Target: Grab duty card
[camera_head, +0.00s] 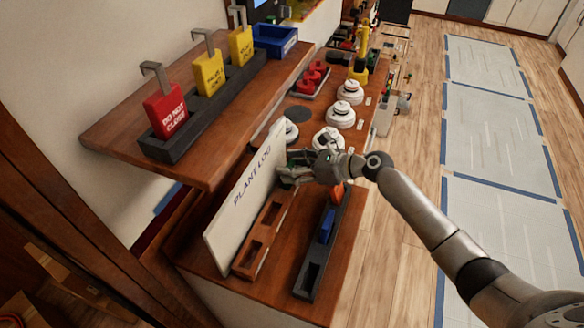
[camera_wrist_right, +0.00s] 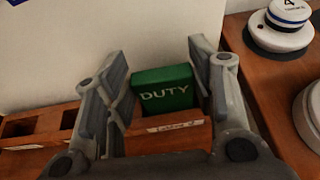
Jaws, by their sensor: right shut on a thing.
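The green duty card (camera_wrist_right: 165,88), marked DUTY in white, stands upright in the wooden rack (camera_wrist_right: 167,140) in the right wrist view. Its lower part is hidden behind the rack's labelled front. My right gripper (camera_head: 287,173) reaches in at the far end of the rack (camera_head: 262,231), below the PLANT LOG board, in the head view. Its fingers are on either side of the card and shut on it. The gripper mostly hides the card in the head view. My left gripper is not in view.
The white PLANT LOG board (camera_head: 247,196) stands close behind the rack. A dark tray (camera_head: 310,276) with a blue piece (camera_head: 327,226) lies in front. White round devices (camera_head: 340,115) stand beyond the gripper. A shelf (camera_head: 118,125) with red and yellow tags overhangs the left.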

